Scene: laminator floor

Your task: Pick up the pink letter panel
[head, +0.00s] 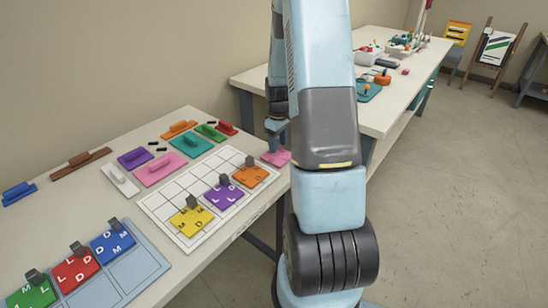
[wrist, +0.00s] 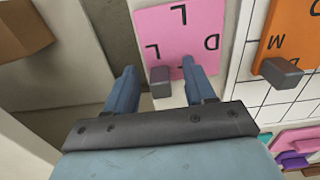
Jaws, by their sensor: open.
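The pink letter panel (wrist: 185,25) lies flat at the top middle of the wrist view, with dark letters and a grey block handle (wrist: 160,82) near its lower edge. In the head view the pink panel (head: 273,158) shows at the table edge beyond the white grid board, partly hidden behind my arm. My gripper (wrist: 160,68) is open and empty, one finger on each side of the grey handle in the picture. I see no contact, and cannot tell how far above the handle the fingers are.
Right of it, an orange letter panel (wrist: 296,30) with its own grey handle (wrist: 283,73) sits on the white grid board (head: 160,212). Purple (head: 225,197) and yellow (head: 190,221) letter panels share that board. A brown block (wrist: 20,30) is at the wrist view's upper left.

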